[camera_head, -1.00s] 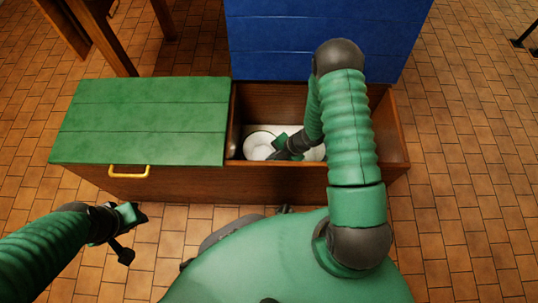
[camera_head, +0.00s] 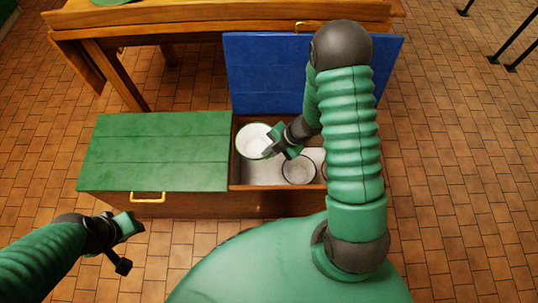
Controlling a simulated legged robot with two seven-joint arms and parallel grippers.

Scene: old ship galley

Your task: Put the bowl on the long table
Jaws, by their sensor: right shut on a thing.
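The white bowl (camera_head: 252,138) with a thin green rim is at the left end of the open chest compartment. My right gripper (camera_head: 271,151) is shut on the bowl's right edge, and the bowl looks raised above the compartment floor. The wooden long table (camera_head: 215,17) stands behind the chest at the top of the view, only partly shown. My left gripper (camera_head: 129,244) is open and empty, over the floor in front of the chest's left half.
The chest has a closed green lid (camera_head: 155,150) on the left and a raised blue lid (camera_head: 268,75) between the compartment and the table. A dark-rimmed bowl (camera_head: 298,170) stays inside. My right arm hides part of the compartment. Thin dark legs (camera_head: 512,45) stand at the upper right.

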